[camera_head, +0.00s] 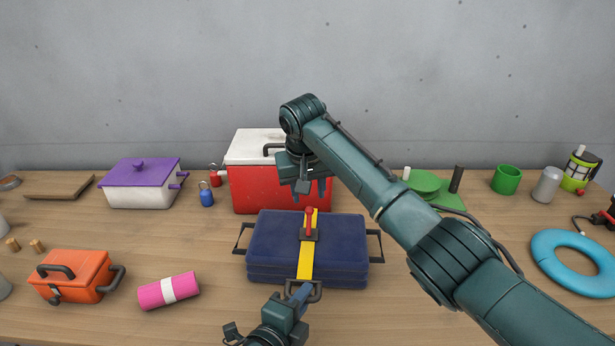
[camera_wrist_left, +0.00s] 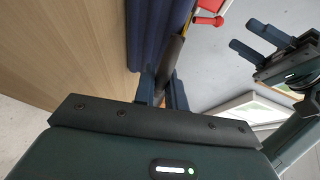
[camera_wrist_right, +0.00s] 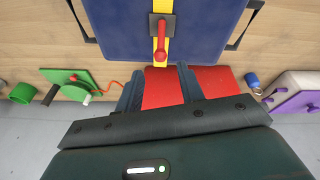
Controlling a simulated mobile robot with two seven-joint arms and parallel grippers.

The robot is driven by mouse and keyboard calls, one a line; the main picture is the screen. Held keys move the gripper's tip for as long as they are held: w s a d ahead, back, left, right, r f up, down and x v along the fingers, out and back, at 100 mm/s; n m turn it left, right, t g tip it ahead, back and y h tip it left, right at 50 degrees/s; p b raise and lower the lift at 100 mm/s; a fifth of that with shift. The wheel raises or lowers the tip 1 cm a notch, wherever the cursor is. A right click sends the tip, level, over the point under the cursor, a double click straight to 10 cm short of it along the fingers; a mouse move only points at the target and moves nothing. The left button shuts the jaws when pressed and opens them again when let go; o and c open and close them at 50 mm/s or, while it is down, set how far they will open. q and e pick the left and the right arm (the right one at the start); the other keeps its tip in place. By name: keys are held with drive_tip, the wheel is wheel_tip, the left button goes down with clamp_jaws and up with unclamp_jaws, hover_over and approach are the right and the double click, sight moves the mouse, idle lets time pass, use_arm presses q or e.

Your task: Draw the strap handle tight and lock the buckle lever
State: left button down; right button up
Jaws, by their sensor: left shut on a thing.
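A dark blue case (camera_head: 262,244) lies on the wooden table with a yellow strap (camera_head: 306,262) running over its lid. A grey buckle (camera_head: 310,234) sits on the strap. Its red lever (camera_head: 309,217) stands up from the lid; it also shows in the left wrist view (camera_wrist_left: 208,20). The dark strap handle (camera_head: 317,291) is at the case's near edge. My left gripper (camera_head: 298,293) is shut on this handle, seen between its fingers in the left wrist view (camera_wrist_left: 172,62). My right gripper (camera_head: 309,190) is open and empty, above and behind the buckle, in front of the cooler.
A red cooler (camera_head: 260,190) stands close behind the case. An orange box (camera_head: 80,275) and a pink roll (camera_head: 168,291) lie to the left, a white pot (camera_head: 138,197) behind them. A blue ring (camera_head: 572,262) lies far right. Side handles (camera_head: 374,246) stick out from the case.

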sight(311, 208)
drive_tip(key=shift+v, duration=2.4)
drive_tip(key=shift+o, duration=0.2)
drive_tip(key=w+f+n+y, duration=0.1)
drive_tip(key=f, duration=0.3)
drive_tip(key=w+f+n+y, duration=0.1)
drive_tip(key=f, duration=0.3)
drive_tip(key=w+f+n+y, duration=0.1)
drive_tip(key=f, duration=0.3)
drive_tip(key=shift+w+d+n, duration=0.1)
drive_tip(key=shift+d+n, duration=0.1)
drive_tip(key=shift+n, duration=0.2)
drive_tip(key=shift+c, duration=0.4)
clamp_jaws()
